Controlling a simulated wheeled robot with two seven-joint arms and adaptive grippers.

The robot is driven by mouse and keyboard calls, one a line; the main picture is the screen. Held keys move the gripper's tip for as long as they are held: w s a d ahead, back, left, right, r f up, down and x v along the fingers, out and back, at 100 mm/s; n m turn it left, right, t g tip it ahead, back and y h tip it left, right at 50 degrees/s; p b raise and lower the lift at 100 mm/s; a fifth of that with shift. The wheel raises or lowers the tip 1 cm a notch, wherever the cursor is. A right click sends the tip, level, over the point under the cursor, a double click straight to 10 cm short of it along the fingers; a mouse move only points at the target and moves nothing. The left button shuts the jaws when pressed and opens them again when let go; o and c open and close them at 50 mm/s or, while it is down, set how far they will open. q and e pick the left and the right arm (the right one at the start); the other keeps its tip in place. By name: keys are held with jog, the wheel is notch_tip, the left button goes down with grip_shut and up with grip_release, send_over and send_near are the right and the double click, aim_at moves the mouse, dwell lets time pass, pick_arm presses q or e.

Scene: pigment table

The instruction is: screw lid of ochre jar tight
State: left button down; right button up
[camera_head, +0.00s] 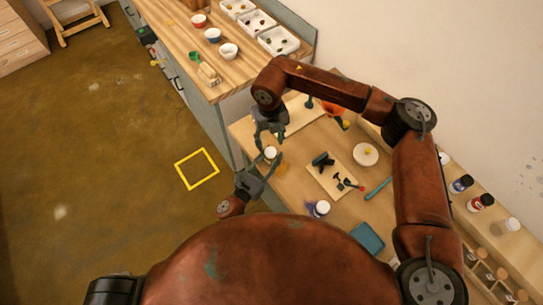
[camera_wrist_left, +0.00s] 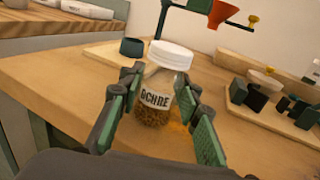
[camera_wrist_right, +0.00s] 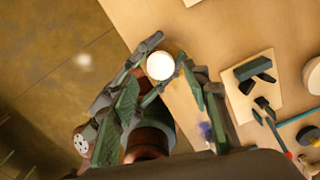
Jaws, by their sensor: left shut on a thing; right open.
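The ochre jar (camera_wrist_left: 153,108) is clear, labelled OCHRE, with brown-yellow grains inside. It is upright near the table's edge, with a white lid (camera_wrist_left: 170,54) on top; how tightly the lid sits I cannot tell. My left gripper (camera_wrist_left: 157,82) is shut on the jar's sides, below the lid. In the head view the lid (camera_head: 270,153) shows between my two grippers. My right gripper (camera_head: 268,128) is open and empty. In the right wrist view the lid (camera_wrist_right: 160,66) lies near the gap between its fingertips, seen from above. The jar body is hidden there.
A wooden board (camera_head: 325,182) with dark tools lies right of the jar. An orange funnel (camera_wrist_left: 222,13) on a green stand is behind. A white round dish (camera_head: 365,154), another white-lidded jar (camera_head: 321,208) and a blue tray (camera_head: 367,238) stand farther right.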

aim_at(271, 152)
pick_arm(q)
jog(key=shift+f, duration=0.1)
pick_arm(e)
jog(key=n, duration=0.1)
jog(key=r+n, duration=0.1)
jog(key=n, duration=0.3)
jog(key=shift+r, duration=0.3)
jog(key=n, duration=0.2)
jog(key=r+n, duration=0.1)
jog(key=n, duration=0.3)
jog(key=shift+s+r+n, duration=0.15)
jog(key=shift+r+n, duration=0.2)
jog(key=shift+n, duration=0.05)
jog(key=shift+d+f, duration=0.1)
jog(key=shift+f, duration=3.95)
jog(key=shift+c, duration=0.2)
jog(key=c, duration=1.1)
jog(key=shift+m, duration=0.7)
grip_shut()
jog(key=o, duration=1.3)
grip_release()
